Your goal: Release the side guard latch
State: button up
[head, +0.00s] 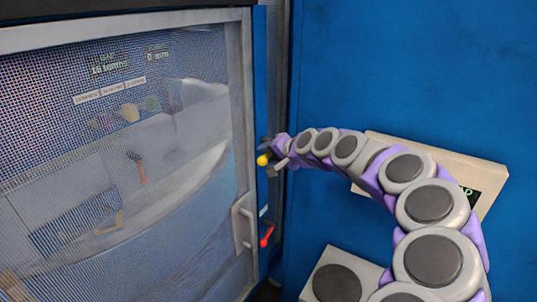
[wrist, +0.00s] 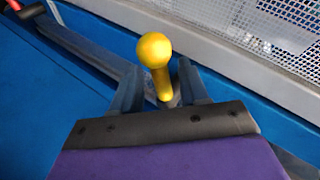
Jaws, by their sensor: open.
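A yellow ball-ended lever (head: 262,160) sticks out from the blue post beside the mesh guard (head: 110,160). It also shows in the wrist view (wrist: 155,52), where its yellow stem stands between my two fingers. My gripper (head: 271,157) is open around the lever, with a finger on each side (wrist: 160,82). I cannot tell whether either finger touches the stem. The lever's base is partly hidden behind my gripper. A red-handled lever (head: 266,237) sits lower on the same post, apart from my gripper.
The guard's grey frame carries a pale pull handle (head: 243,222) near the post. A beige box with a small display (head: 483,200) is on the blue wall behind my arm. Machine parts show dimly through the mesh.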

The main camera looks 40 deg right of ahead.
jog(key=v, duration=1.6)
jog(key=shift+d, duration=0.2)
jog(key=s+a+f+n+g+y+b, duration=0.1)
jog(key=s+a+f+n+g, duration=0.2)
jog(key=a, duration=0.6)
jog(key=s+a+f+n+g+y+b, duration=0.1)
jog(key=a+f+n+g+b, duration=0.15)
jog(key=a+f, duration=0.5)
jog(key=s+a+f+n+g+y+b, duration=0.1)
jog(key=s+a+f+n+g, duration=0.15)
jog(key=a, duration=0.75)
jog(key=s+a+f+n+g+h+b, duration=0.1)
jog(key=s+f+n+g, duration=0.1)
jog(key=s+f, duration=0.4)
jog(key=s+a+f+n+g+h+b, duration=0.2)
jog(key=s+f+g, duration=0.2)
jog(key=s, duration=0.9)
notch_tip(320, 180, down, 3)
jog(key=shift+s+a+f+h, duration=0.1)
jog(key=shift+s+a+h, duration=0.2)
jog(key=shift+s+a, duration=0.05)
jog(key=shift+a, duration=0.15)
jog(key=shift+c, duration=0.2)
